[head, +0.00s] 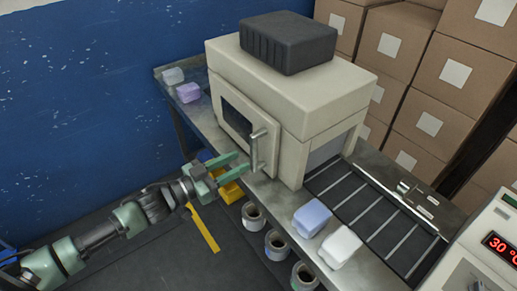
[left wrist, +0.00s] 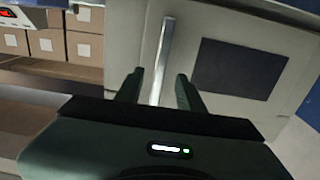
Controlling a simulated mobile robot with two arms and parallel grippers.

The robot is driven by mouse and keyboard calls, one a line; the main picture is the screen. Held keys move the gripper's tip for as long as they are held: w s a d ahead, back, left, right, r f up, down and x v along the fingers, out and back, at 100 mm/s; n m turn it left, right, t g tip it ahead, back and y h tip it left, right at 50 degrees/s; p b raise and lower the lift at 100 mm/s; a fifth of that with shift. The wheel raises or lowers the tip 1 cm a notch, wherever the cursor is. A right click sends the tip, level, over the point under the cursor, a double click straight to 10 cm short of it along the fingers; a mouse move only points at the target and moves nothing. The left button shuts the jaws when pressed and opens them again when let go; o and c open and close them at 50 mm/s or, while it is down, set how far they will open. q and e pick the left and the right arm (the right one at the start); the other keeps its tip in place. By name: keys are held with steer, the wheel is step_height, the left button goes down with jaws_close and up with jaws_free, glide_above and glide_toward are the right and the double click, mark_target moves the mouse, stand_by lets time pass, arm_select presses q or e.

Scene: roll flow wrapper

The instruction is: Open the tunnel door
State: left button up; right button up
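The tunnel is a beige box-shaped machine (head: 292,99) on a metal table. Its door (head: 229,106), with a dark window, is on the left-facing side and looks shut. A vertical metal bar handle (head: 257,147) stands at the door's right edge. My left gripper (head: 243,161) is open with green fingers, close to the handle's lower part. In the left wrist view, the handle (left wrist: 163,55) lies between the two fingertips (left wrist: 158,82), with gaps on both sides. I cannot tell whether the fingertips reach past the bar. My right gripper is not in view.
A black ribbed block (head: 288,44) sits on the machine. A conveyor (head: 365,213) leaves its right side, beside blue (head: 311,218) and white (head: 341,246) packs. Pale and purple packs (head: 188,92) lie at the table's far left. Rolls (head: 253,216) hang below the table's front edge.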

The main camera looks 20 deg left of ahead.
mark_target(251, 155)
arm_select(q)
steer(key=x, duration=0.5)
steer(key=shift+w+d+p, duration=0.1)
steer(key=shift+w+p, duration=0.1)
steer(key=shift+p, duration=0.2)
steer(key=shift+w+d, duration=0.15)
steer(key=shift+w, duration=0.05)
steer(key=shift+w+d, duration=0.1)
steer(key=shift+d, duration=0.1)
steer(key=shift+c, duration=0.4)
steer(key=shift+a, duration=0.1)
jaws_close()
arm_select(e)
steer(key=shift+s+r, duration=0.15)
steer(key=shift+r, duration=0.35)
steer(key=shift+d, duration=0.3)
